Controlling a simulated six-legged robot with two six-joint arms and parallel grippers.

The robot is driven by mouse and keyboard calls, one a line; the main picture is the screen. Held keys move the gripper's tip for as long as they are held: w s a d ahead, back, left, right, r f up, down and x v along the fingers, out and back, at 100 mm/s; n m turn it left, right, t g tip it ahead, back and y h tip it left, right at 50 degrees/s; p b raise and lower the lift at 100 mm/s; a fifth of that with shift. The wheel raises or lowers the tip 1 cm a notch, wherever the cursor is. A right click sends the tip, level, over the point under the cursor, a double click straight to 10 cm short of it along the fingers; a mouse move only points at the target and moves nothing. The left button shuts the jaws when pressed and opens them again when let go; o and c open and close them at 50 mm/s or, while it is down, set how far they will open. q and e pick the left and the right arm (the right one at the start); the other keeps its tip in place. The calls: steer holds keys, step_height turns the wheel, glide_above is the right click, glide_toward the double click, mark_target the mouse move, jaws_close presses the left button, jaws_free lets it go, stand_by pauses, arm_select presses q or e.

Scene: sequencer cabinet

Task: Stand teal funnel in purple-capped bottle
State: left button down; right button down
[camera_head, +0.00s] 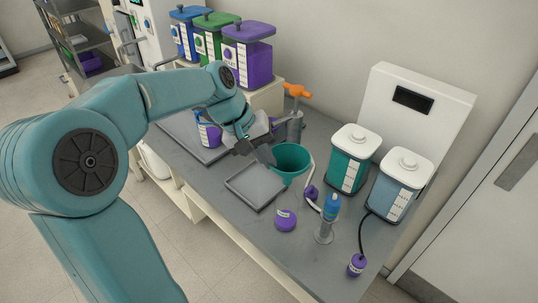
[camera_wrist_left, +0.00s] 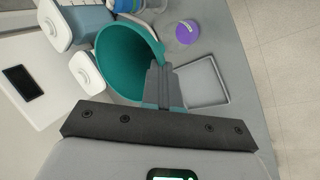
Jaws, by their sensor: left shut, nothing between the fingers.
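The teal funnel (camera_head: 292,163) is a wide cone with its mouth facing up, at the back right corner of the shallow grey tray. It also shows in the left wrist view (camera_wrist_left: 118,58). My right gripper is out of view.
The shallow grey tray (camera_head: 238,192) lies on the bench. A purple-topped item (camera_head: 286,220) and a blue-topped clear cylinder (camera_head: 328,215) stand in front of the funnel. Teal (camera_head: 346,174) and blue (camera_head: 392,195) containers stand to the right.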

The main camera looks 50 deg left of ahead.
arm_select(q)
steer(key=f+b, duration=0.2)
steer(key=f, duration=0.1)
steer(key=f+b, duration=0.1)
steer(key=f, duration=0.1)
steer(key=shift+w+b, duration=0.25)
steer(key=shift+b, duration=0.05)
steer(key=c, duration=1.7)
jaws_free()
steer(key=shift+s+d, duration=0.1)
steer(key=shift+d, duration=0.05)
steer(key=o, duration=0.4)
steer(key=shift+c, duration=0.2)
steer(key=v, duration=1.6)
steer(key=shift+p, duration=0.3)
